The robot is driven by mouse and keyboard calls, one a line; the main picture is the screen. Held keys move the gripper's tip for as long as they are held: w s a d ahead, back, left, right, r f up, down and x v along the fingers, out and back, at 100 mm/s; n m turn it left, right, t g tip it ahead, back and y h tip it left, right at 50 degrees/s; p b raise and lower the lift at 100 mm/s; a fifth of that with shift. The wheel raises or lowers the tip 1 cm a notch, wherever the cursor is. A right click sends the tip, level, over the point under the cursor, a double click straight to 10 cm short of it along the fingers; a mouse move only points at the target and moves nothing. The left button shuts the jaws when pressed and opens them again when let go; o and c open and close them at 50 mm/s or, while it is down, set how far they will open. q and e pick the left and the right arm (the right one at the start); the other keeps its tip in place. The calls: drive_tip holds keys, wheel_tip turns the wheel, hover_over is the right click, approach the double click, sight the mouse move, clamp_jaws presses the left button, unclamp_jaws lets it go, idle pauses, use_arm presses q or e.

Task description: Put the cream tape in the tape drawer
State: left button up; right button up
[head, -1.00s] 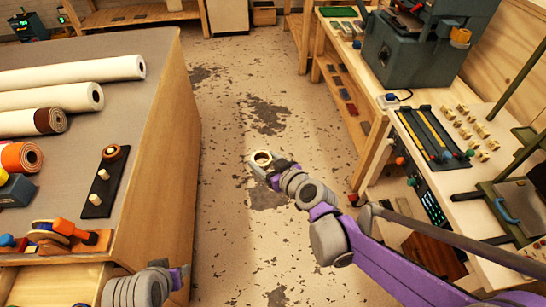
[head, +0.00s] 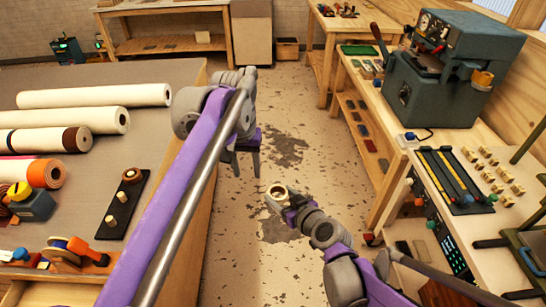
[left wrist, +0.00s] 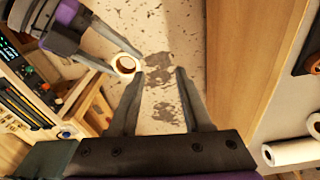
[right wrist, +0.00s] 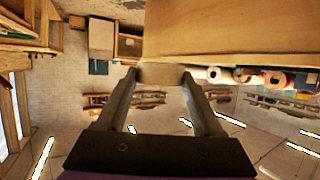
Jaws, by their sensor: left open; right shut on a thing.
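The cream tape (head: 278,191) is a small ring held above the floor in the aisle. My right gripper (head: 276,201) is shut on it, and the right wrist view shows the tape (right wrist: 160,74) between the fingertips. My left gripper (head: 247,168) is open and empty, pointing down beside the workbench, up and left of the tape in the head view. The left wrist view shows the tape (left wrist: 126,64) near the left fingertip but not between the fingers. A wooden compartment edge (head: 50,273) shows at bottom left; I cannot tell whether it is the tape drawer.
The left bench carries several rolls (head: 95,95), a black pegged board (head: 122,205) and a tape dispenser (head: 32,202). A press (head: 440,75) and a rack of rods (head: 450,175) stand on the right bench. The floor (head: 285,115) between the benches is clear.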

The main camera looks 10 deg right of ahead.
use_arm(q)
drive_tip(key=g, duration=0.1)
hover_over(274, 189)
drive_tip(key=s+a, duration=0.1)
drive_tip(key=a, duration=0.1)
drive_tip(key=d, duration=0.2)
drive_tip(key=shift+m, duration=0.4)
wheel_tip(274, 189, down, 12)
drive_tip(key=shift+a+r, duration=0.15)
drive_tip(key=shift+r, duration=0.05)
drive_tip(key=c, duration=0.7)
clamp_jaws()
use_arm(e)
drive_tip(key=shift+a, duration=0.1)
drive_tip(key=o, duration=1.3)
drive_tip(key=shift+o, duration=0.4)
